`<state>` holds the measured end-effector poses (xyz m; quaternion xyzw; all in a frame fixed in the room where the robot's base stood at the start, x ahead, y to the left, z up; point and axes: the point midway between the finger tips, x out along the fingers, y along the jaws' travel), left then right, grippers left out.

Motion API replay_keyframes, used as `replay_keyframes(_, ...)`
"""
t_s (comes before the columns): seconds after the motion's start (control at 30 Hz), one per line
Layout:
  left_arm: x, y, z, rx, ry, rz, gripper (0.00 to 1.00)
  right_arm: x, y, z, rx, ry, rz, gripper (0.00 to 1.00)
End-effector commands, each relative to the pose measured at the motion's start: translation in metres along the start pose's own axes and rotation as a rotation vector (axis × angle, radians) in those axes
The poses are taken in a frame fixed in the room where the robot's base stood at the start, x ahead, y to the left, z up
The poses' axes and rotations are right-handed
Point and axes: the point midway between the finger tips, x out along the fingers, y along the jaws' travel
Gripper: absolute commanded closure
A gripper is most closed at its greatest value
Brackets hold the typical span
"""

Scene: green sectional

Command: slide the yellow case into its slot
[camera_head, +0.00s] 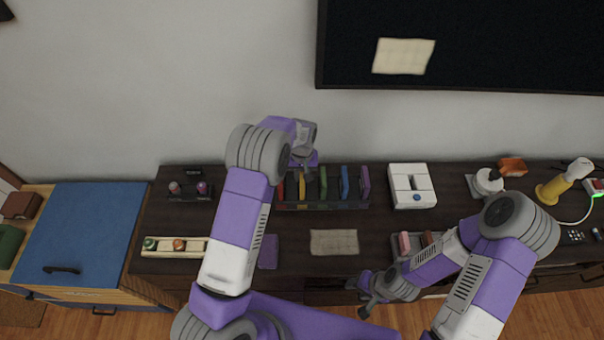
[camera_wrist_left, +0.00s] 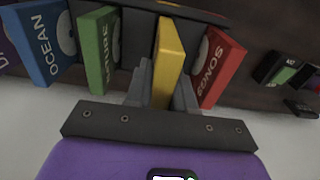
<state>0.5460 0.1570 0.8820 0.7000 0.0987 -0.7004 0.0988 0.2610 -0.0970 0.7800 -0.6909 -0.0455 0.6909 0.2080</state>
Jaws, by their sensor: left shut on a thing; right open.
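The yellow case (camera_head: 302,188) stands upright in the dark slotted rack (camera_head: 320,205), between the red case (camera_head: 281,192) and the green case (camera_head: 323,182). My left gripper (camera_head: 303,171) is above the rack, shut on the yellow case. In the left wrist view the yellow case (camera_wrist_left: 170,52) sits between the two grey fingers (camera_wrist_left: 162,85), with the red case (camera_wrist_left: 217,65) and green case (camera_wrist_left: 99,48) on either side. Whether it is fully seated cannot be told. My right gripper (camera_head: 367,295) is open and empty near the front edge of the dark cabinet.
The blue case (camera_head: 344,183) and purple case (camera_head: 365,182) stand further right in the rack. A purple flat item (camera_head: 268,251) and a beige cloth (camera_head: 334,242) lie in front. A white device (camera_head: 412,186) stands right of the rack.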

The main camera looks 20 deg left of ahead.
Motion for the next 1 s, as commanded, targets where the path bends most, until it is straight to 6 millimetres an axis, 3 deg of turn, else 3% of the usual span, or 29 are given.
replay_keyframes(1.0,0.026,0.0,0.0,0.0,0.001,0.001,1.0,0.018,0.007,-0.001,0.0,0.0,0.0,0.52)
